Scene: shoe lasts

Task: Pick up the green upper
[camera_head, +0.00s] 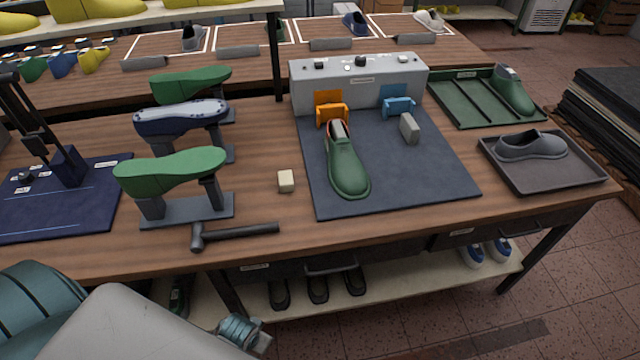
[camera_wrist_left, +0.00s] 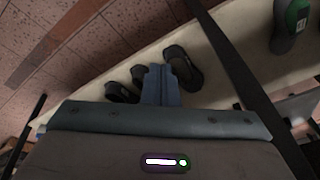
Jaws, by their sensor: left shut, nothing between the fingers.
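A green upper (camera_head: 346,168) with a grey inside and an orange rim lies on the dark mat (camera_head: 420,185), toe towards me. Another green shoe (camera_head: 513,92) lies in the green tray (camera_head: 462,112) at the back right; I cannot tell which one the task means. My left gripper (camera_head: 260,342) is low at the front, below the table top and apart from both. In the left wrist view its fingers (camera_wrist_left: 160,85) are shut and empty, above the lower shelf. My right gripper is not in view.
Green lasts (camera_head: 170,172) and a blue last (camera_head: 180,118) stand on holders at the left. A hammer (camera_head: 235,233) and a small cream block (camera_head: 286,181) lie near the front edge. A grey box (camera_head: 358,82) backs the mat. A grey shoe (camera_head: 530,146) sits in a tray at right.

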